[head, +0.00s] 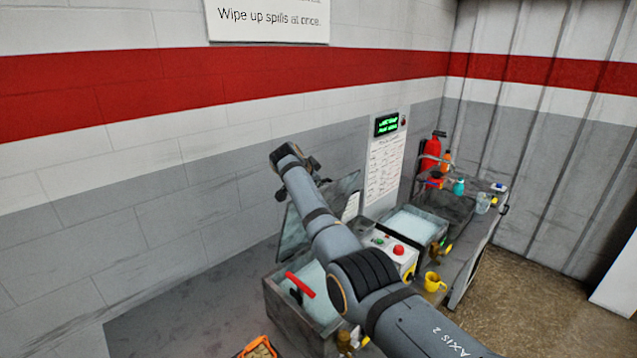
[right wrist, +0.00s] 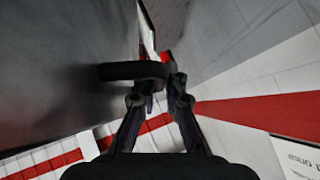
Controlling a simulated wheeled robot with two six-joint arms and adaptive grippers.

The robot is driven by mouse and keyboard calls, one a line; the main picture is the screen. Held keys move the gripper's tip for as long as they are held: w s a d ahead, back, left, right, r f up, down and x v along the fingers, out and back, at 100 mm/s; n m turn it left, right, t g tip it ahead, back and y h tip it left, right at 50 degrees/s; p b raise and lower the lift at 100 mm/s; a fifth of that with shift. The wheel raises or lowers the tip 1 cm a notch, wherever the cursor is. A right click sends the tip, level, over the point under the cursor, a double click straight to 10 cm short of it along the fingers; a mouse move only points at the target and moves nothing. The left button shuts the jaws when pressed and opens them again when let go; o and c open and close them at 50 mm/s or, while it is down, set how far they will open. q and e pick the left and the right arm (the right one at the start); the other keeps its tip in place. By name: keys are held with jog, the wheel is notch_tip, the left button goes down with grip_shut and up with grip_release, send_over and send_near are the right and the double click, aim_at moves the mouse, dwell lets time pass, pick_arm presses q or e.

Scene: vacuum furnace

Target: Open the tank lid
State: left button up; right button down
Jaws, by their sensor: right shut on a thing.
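The tank (head: 272,303) stands at the lower middle of the head view, with pale contents visible inside. Its grey lid (head: 292,235) is raised and stands steeply tilted at the tank's back side, partly hidden behind my right arm. My right gripper (head: 319,177) is at the lid's upper part, small and partly hidden in the head view. In the right wrist view, my right gripper (right wrist: 157,80) is shut on a dark rounded handle (right wrist: 115,71) beside the lid's grey face (right wrist: 65,65). My left gripper is not in view.
A red lever (head: 300,285) shows at the tank's opening. To the right are a control box (head: 398,262) with a red button, a yellow mug (head: 433,282) and a second tank (head: 418,226). A fire extinguisher (head: 430,153) is farther back. The wall is close behind the lid.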

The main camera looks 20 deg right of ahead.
dwell(0.4)
jog(key=c, duration=1.7)
grip_release()
jog(key=shift+f, duration=0.1)
jog(key=shift+s+a+r, duration=0.15)
jog(key=shift+r, duration=0.15)
jog(key=v, duration=1.1)
jog(key=shift+s+a+r, duration=0.1)
jog(key=shift+r, duration=0.05)
